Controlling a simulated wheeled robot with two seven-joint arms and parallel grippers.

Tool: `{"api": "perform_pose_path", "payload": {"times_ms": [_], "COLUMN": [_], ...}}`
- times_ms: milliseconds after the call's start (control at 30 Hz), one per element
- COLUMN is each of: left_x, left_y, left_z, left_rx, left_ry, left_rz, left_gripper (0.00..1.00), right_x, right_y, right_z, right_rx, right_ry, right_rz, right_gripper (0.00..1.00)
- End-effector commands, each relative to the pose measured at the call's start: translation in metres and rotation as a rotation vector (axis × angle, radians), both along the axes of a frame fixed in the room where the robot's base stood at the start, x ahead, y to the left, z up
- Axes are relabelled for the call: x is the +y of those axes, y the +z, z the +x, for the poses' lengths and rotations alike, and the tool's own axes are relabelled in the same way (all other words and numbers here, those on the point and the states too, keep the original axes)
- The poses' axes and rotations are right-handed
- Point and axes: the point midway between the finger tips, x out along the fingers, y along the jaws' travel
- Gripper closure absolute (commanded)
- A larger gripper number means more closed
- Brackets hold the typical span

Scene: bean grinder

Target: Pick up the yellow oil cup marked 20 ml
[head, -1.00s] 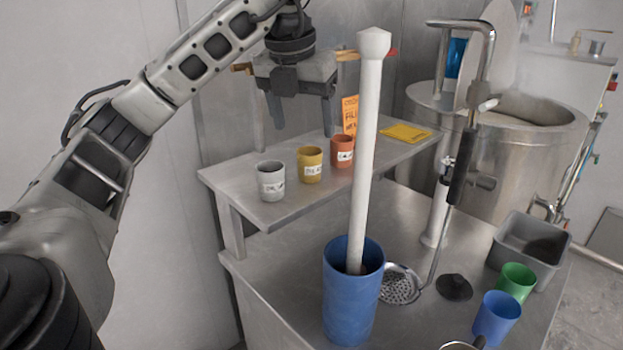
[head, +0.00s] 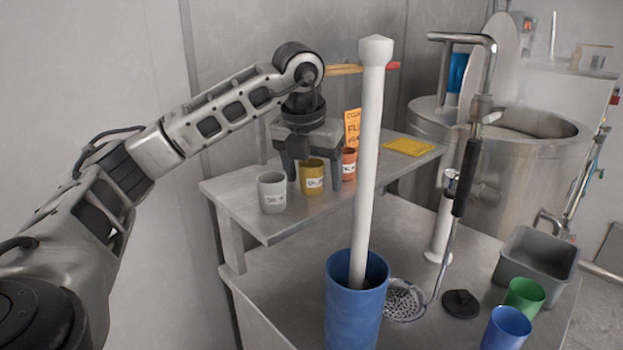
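The yellow cup (head: 313,180) stands upright on the raised metal shelf, with a white label whose text is too small to read. A grey cup (head: 272,192) stands left of it and an orange-red cup (head: 349,165) right of it. My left gripper (head: 310,170) points down over the yellow cup. Its fingers are apart, one on each side of the cup, and the cup's upper part lies between them. I cannot tell whether the fingers touch it. My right gripper is not in view.
A blue container (head: 355,312) with a tall white pestle (head: 368,160) stands in front, right of my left gripper. The shelf (head: 240,208) has free room at its front. A yellow card (head: 408,147) lies on it. Green (head: 524,296) and blue (head: 506,328) cups stand at lower right.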

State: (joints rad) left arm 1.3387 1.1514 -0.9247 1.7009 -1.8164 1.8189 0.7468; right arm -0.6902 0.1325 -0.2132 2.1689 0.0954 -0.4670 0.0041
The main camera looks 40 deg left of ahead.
Motion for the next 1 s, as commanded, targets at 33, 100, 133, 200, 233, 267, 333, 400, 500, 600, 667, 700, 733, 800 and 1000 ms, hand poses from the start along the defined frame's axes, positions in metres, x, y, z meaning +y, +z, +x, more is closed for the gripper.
{"api": "perform_pose_path", "payload": {"times_ms": [33,100,133,200,233,267,333,400,500,600,667,700,733,800,1000], "left_x": [0.0,0.0,0.0,0.0,0.0,0.0,0.0,0.0,0.0,0.0,0.0,0.0,0.0,-0.001,-0.001], "left_y": [0.0,0.0,0.0,0.0,0.0,0.001,0.001,0.001,0.002,0.007,0.013,0.017,0.021,0.032,0.075], "left_z": [0.0,0.0,0.0,0.0,0.0,0.0,0.0,0.0,0.0,0.0,0.0,0.001,0.001,0.001,0.001], "left_rx": [0.0,0.0,0.0,0.0,0.0,0.0,0.0,0.0,-0.001,-0.002,-0.004,-0.004,-0.004,-0.005,-0.006], "left_ry": [0.0,0.0,0.0,0.0,0.0,0.0,0.001,0.001,0.001,0.001,0.0,0.0,0.001,0.0,0.0], "left_rz": [0.0,0.0,0.0,0.0,0.0,0.0,0.0,0.0,-0.001,-0.001,-0.001,-0.001,-0.001,-0.003,-0.002], "left_gripper": [0.4,0.59,0.68,0.76,0.76,0.76,0.76,0.76,0.76,0.76,0.76,0.76,0.76,0.76,0.76], "right_x": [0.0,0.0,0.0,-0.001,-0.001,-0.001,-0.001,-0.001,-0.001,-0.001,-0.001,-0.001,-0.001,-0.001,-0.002], "right_y": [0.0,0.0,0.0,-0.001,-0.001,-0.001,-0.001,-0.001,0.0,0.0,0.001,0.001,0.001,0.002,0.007], "right_z": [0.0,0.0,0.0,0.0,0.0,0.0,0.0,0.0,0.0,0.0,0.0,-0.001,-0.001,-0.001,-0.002], "right_rx": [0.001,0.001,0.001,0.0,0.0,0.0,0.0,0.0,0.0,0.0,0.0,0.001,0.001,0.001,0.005], "right_ry": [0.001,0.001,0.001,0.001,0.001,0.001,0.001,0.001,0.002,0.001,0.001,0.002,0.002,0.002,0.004], "right_rz": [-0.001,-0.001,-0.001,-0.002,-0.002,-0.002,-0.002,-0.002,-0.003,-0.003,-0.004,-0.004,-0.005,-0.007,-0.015], "right_gripper": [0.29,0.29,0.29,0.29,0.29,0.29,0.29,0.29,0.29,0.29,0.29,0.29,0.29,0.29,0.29]}}
